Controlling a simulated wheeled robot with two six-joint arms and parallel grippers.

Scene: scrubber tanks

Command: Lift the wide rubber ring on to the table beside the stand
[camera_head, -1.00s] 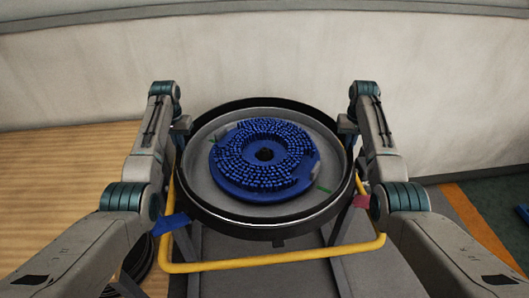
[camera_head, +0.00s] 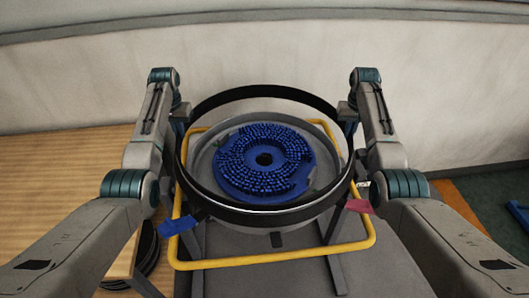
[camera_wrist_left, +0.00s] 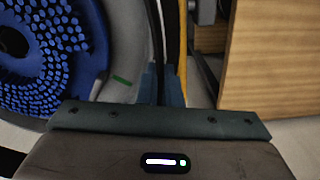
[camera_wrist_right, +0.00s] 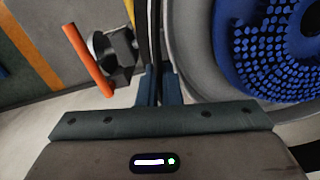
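The wide black rubber ring (camera_head: 228,213) is raised around and above the round grey pan (camera_head: 207,140) of the stand, with a gap at its far side. My left gripper (camera_head: 184,125) is shut on the ring's left side, and the thin dark band runs between its fingers in the left wrist view (camera_wrist_left: 160,82). My right gripper (camera_head: 347,120) is shut on the ring's right side, also seen in the right wrist view (camera_wrist_right: 158,82). The wooden table (camera_head: 75,185) is to the left of the stand. The stand's yellow rail (camera_head: 270,259) shows at the front.
A blue bristled disc (camera_head: 238,180) lies in the pan. A blue tab (camera_head: 179,226) and a red tab (camera_head: 360,206) stick out near the ring's front. Dark hoops (camera_head: 148,250) sit low by the table's edge. The visible tabletop is bare. A wall (camera_head: 270,60) stands behind.

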